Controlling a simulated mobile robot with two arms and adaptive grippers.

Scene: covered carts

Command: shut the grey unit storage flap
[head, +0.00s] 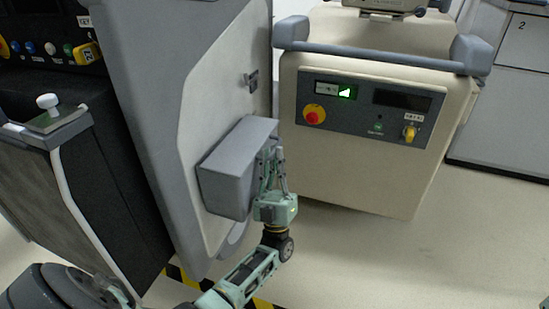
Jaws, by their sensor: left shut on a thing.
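The grey unit (128,70) stands left of centre, with a pale side panel (207,108). A grey box-shaped storage part (226,176) sticks out from that panel. My left gripper (269,160) is at the box's right end, fingers pointing up, and is shut on the storage flap there. The fingers and the box's edge hide the exact grip, and I cannot make out how far the flap stands open.
A beige cart (350,165) with a blue-grey handle bar (380,60) and a red button stands just right of my gripper. A dark unit (125,200) is at the left. Pale floor (460,240) is clear at the lower right.

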